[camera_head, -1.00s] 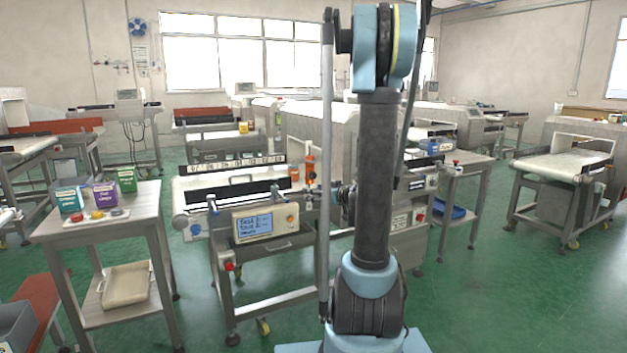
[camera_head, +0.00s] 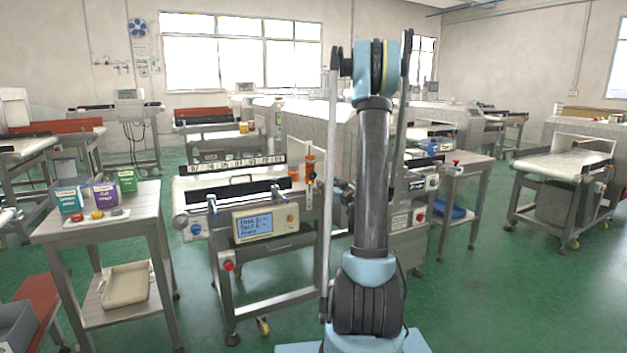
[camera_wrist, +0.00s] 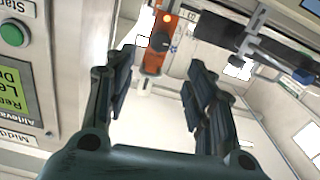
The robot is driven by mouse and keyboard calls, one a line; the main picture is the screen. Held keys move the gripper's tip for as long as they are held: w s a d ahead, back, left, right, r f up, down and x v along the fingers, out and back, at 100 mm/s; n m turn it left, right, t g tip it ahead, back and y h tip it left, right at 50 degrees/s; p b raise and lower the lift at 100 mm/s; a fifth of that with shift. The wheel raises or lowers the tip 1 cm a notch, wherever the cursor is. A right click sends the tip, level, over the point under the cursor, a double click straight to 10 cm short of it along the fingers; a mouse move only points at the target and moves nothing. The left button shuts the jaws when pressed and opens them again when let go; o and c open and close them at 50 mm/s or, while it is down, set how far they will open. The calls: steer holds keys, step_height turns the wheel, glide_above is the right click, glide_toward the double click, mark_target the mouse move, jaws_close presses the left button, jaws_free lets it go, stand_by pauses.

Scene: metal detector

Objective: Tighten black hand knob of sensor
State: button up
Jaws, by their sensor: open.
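In the wrist view, the orange sensor (camera_wrist: 153,58) sits ahead of my gripper, with a round black knob (camera_wrist: 158,39) on its face and a lit spot above it. My gripper (camera_wrist: 161,60) is open and empty. Its two dark fingers stand apart on either side of the lower part of the sensor in the picture, and the knob shows between and slightly beyond the fingertips. I cannot tell the remaining distance. In the head view, the orange sensor (camera_head: 310,164) stands upright on the conveyor machine, just left of my arm. My gripper is hidden there.
A panel with a green button (camera_wrist: 12,35) stands close on the left in the wrist view. A dark bar with a clamp (camera_wrist: 250,42) crosses the upper right. In the head view, the machine's display (camera_head: 254,224) faces me, and a side table (camera_head: 142,203) with small boxes stands left.

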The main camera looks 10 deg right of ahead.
mark_target(313, 175)
steer(key=x, duration=1.2)
steer(key=shift+w+a, duration=0.15)
steer(key=shift+w, duration=0.2)
steer(key=c, duration=1.1)
